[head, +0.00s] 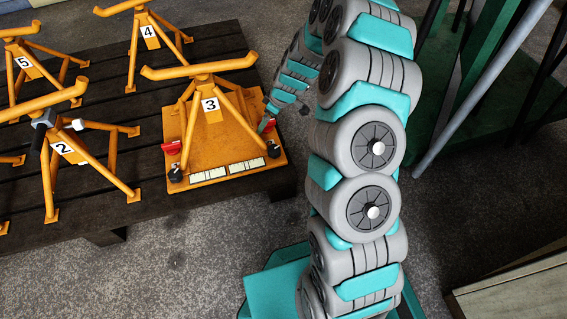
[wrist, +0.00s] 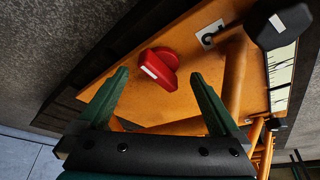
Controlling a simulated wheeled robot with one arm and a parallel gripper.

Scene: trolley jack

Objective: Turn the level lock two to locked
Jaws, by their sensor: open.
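A red lock handle with a white mark (wrist: 150,68) sits on the orange base plate (wrist: 115,68) in the wrist view. My gripper (wrist: 159,74) is open, its two green fingers on either side of the handle, with the handle ahead between the tips. In the head view my gripper (head: 267,122) is at the right edge of the plate under stand 3, partly hidden by my arm. A second red handle (head: 172,148) is at the plate's left edge.
Stand 3 (head: 211,105) rises from the plate, its orange legs close to my gripper. A black knob (wrist: 283,26) is near the handle in the wrist view. Other stands, such as stand 2 (head: 62,150), fill the dark slatted pallet (head: 155,206) to the left.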

